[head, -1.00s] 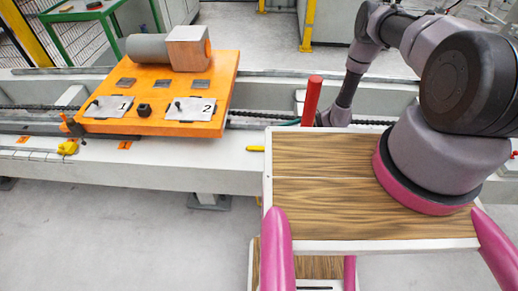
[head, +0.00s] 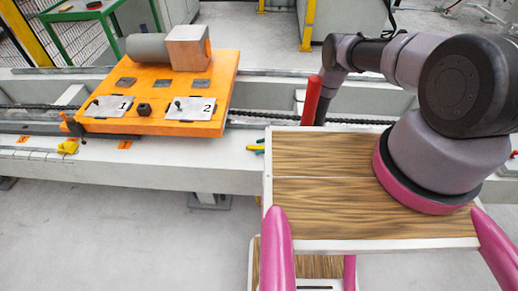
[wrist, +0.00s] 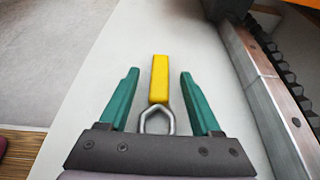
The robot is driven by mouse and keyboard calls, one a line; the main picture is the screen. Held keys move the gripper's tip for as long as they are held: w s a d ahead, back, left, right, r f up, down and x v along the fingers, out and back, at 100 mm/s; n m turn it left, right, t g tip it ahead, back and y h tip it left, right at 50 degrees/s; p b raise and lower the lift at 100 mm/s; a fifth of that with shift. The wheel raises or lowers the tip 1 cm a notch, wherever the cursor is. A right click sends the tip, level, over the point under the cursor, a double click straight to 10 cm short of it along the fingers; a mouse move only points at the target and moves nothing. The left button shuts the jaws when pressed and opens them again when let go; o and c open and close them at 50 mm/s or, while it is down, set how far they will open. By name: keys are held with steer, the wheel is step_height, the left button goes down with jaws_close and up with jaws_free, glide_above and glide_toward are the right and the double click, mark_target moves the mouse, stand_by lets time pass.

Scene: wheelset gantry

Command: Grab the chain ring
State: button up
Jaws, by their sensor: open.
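The chain ring (wrist: 157,120) is a grey metal loop at the near end of a yellow bar (wrist: 160,78), lying on a pale beam top. My gripper (wrist: 158,72) is open, with one green finger on each side of the yellow bar and clear gaps between. The ring sits between the finger bases, close to the gripper's dark body. In the head view the yellow bar (head: 254,147) shows at the beam's front edge beside my green fingertips (head: 261,141); the ring is hidden there.
The pale beam (head: 160,165) carries a dark chain (head: 350,121) along a rail. The chain also runs at the right in the wrist view (wrist: 284,75). An orange plate (head: 150,122) with numbered cards stands at left. A red post (head: 311,100) rises near my arm.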

steer(key=shift+a+f, duration=0.1)
steer(key=shift+a, duration=0.25)
jaws_close()
